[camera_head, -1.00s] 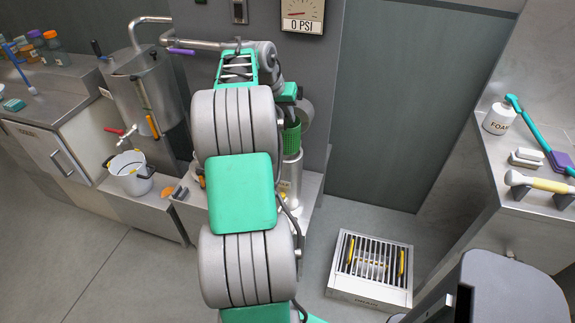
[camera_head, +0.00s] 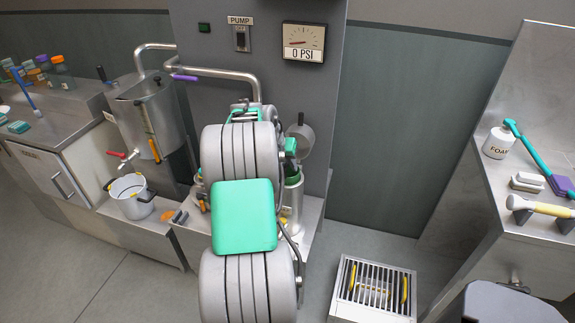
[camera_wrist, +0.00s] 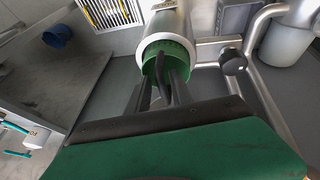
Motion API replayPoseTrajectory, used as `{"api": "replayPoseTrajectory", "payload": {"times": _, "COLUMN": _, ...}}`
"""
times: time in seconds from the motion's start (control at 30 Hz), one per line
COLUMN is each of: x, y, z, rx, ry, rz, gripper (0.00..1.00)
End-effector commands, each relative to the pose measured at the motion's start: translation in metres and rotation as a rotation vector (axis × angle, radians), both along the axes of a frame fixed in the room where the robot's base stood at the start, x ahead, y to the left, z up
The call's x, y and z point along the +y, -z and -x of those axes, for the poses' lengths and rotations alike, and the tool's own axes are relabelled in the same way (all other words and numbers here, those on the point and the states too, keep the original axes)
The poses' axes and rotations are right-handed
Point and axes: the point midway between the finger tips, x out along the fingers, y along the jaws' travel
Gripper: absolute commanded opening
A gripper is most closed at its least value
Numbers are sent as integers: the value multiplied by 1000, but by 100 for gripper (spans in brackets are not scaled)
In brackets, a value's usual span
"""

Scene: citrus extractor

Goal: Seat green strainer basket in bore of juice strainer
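The juice strainer (camera_head: 292,208) is an upright silver cylinder right of my arm in the head view. In the wrist view its pale body and rim (camera_wrist: 163,28) show ahead of my gripper. The green strainer basket (camera_head: 293,179) is at the strainer's mouth, mostly hidden inside it, with a green upper part still showing. In the wrist view the basket's green inside (camera_wrist: 172,52) shows within the strainer's rim. My gripper (camera_wrist: 163,82) is at the basket's open end, its dark fingers around a dark handle-like piece. My arm hides the gripper in the head view. The basket's depth is unclear.
A steel tank (camera_head: 150,108) and white bucket (camera_head: 131,196) stand left of my arm. A slotted drain box (camera_head: 372,290) is on the floor at right. A steel pipe (camera_wrist: 262,85) runs close beside the strainer. A side counter (camera_head: 515,160) stands at far right.

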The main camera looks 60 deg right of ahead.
Motion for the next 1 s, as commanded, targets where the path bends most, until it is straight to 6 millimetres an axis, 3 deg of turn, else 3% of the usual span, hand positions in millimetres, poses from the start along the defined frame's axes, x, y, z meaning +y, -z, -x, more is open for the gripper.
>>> {"api": "replayPoseTrajectory", "payload": {"times": 0.37, "x": 2, "y": -6, "z": -1, "rx": -1, "ry": -1, "rz": 1, "gripper": 32}}
{"api": "replayPoseTrajectory", "payload": {"times": 0.8, "x": 41, "y": -95, "z": -13, "rx": -1, "ry": -2, "rz": 2, "gripper": 32}}
{"api": "replayPoseTrajectory", "payload": {"times": 1.0, "x": 49, "y": -110, "z": -14, "rx": 0, "ry": -1, "rz": 0, "gripper": 32}}
